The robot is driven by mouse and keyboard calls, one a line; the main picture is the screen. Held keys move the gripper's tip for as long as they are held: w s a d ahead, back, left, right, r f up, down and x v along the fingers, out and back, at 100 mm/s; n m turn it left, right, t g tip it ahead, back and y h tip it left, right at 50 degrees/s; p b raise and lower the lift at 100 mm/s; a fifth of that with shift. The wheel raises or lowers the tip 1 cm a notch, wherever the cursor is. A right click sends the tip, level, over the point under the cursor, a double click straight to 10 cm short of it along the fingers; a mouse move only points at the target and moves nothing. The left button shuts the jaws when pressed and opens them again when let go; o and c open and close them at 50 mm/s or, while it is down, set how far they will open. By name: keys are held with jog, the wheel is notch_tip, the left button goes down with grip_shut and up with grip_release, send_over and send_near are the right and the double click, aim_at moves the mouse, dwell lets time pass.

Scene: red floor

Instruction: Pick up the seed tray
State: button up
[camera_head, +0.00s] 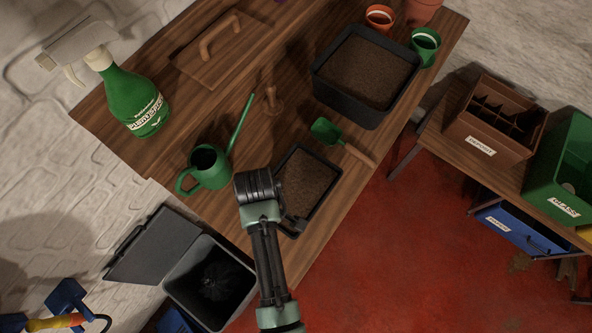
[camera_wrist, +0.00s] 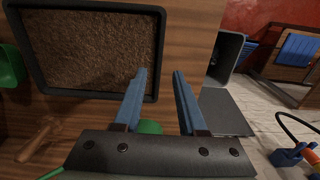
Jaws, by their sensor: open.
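The seed tray (camera_head: 310,183) is a shallow black rectangular tray of brown soil on the wooden workbench, near its front edge. It also shows large at the upper left of the wrist view (camera_wrist: 90,45). My gripper (camera_wrist: 161,72) is open, with two blue fingers and nothing between them. In the wrist view the tray's right rim runs between the fingertips, and the left fingertip overlaps the soil. I cannot tell the height of the fingers over the rim. In the head view my arm covers the tray's left side and the fingers are mostly hidden.
A green watering can (camera_head: 210,170) stands left of the tray; a green trowel (camera_head: 328,131) and wooden dibber (camera_head: 271,99) lie close by. A larger soil box (camera_head: 365,75) is farther back. An open bin (camera_head: 210,285) stands below the bench.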

jog(key=shift+w+f+p, duration=0.2)
jog(key=shift+f+p, duration=0.1)
jog(key=shift+f, duration=2.35)
grip_shut()
